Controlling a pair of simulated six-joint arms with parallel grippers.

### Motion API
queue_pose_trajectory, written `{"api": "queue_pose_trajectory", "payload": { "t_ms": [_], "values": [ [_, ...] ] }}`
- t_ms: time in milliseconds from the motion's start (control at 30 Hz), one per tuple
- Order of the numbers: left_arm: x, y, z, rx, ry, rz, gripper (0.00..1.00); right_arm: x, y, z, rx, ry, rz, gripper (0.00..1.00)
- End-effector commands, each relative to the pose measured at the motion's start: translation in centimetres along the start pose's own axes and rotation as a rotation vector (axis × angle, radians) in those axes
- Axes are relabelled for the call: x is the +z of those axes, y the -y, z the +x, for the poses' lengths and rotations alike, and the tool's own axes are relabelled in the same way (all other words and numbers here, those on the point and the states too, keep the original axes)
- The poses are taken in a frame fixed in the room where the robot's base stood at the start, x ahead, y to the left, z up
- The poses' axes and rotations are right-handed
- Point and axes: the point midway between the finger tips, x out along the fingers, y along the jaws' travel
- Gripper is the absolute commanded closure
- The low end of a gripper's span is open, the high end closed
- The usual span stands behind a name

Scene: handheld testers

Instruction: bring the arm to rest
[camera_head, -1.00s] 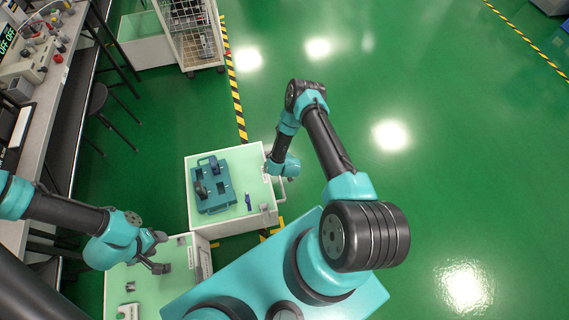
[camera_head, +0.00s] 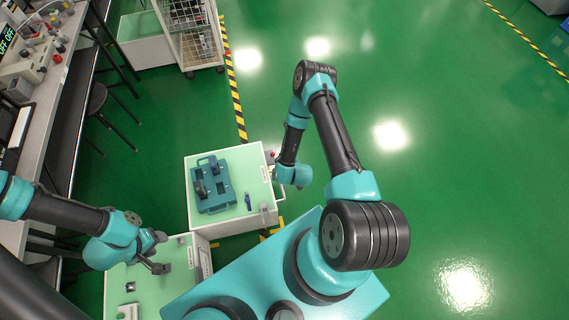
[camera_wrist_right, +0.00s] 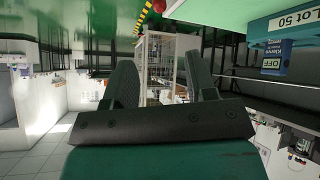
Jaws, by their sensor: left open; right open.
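My left gripper (camera_head: 158,252) is open and empty above the green-topped cart (camera_head: 177,245) at the lower left in the head view. My right arm arches over the floor, and its wrist hangs just past the right edge of the upper cart (camera_head: 200,226).
A teal tray (camera_head: 227,199) with dark handheld testers (camera_head: 200,188) lies on the upper cart, beside a small blue item (camera_head: 248,201). A workbench (camera_head: 62,110) runs along the left. A wire-sided rack (camera_head: 190,35) stands at the back. Green floor at right is clear.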

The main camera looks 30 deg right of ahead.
Motion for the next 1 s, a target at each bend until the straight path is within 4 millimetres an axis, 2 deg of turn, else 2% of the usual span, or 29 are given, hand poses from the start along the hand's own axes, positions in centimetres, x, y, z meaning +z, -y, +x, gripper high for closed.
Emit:
{"api": "queue_pose_trajectory", "payload": {
  "t_ms": [367, 567, 667, 767, 1000],
  "values": [
    [0.0, 0.0, 0.0, 0.000, 0.000, 0.000, 0.48, -0.2, 0.1, -0.1, -0.005, 0.003, 0.003, 0.49],
    [0.0, 0.0, 0.0, 0.000, 0.000, 0.000, 0.48, -2.2, 0.8, -1.5, -0.077, 0.055, 0.055, 0.49],
    [0.0, 0.0, 0.0, 0.000, 0.000, 0.000, 0.48, -4.1, 1.7, -3.3, -0.146, 0.116, 0.111, 0.49],
    [0.0, 0.0, 0.0, 0.000, 0.000, 0.000, 0.48, -6.0, 2.8, -5.9, -0.219, 0.202, 0.175, 0.49],
    [0.0, 0.0, 0.0, 0.000, 0.000, 0.000, 0.48, -9.5, 5.4, -13.9, -0.351, 0.447, 0.316, 0.49]
  ]
}}
